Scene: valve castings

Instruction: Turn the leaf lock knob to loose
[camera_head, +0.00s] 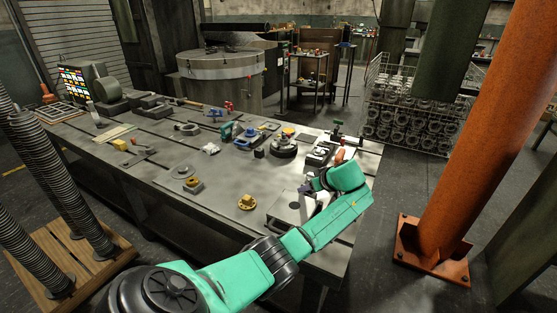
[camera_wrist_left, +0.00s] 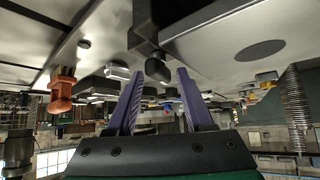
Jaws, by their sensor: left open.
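My left arm reaches in from the bottom left in the head view. My left gripper (camera_head: 311,187) is low over the near right end of the workbench, beside a pale plate with a round dark hole (camera_head: 293,206). In the left wrist view, which looks upside down, its two purple fingers (camera_wrist_left: 160,76) are apart with nothing held between them. A dark post with a blocky end (camera_wrist_left: 146,50) stands just beyond the fingertips, apart from them. I cannot tell for certain whether it is the leaf lock knob, nor how the knob is turned. My right gripper is not in view.
The grey workbench (camera_head: 150,178) carries a yellow flanged part (camera_head: 246,202), a round dark casting (camera_head: 284,147) and several small parts. An orange-brown knobbed piece (camera_wrist_left: 62,88) stands to one side in the wrist view. An orange column (camera_head: 480,130) rises right of the bench.

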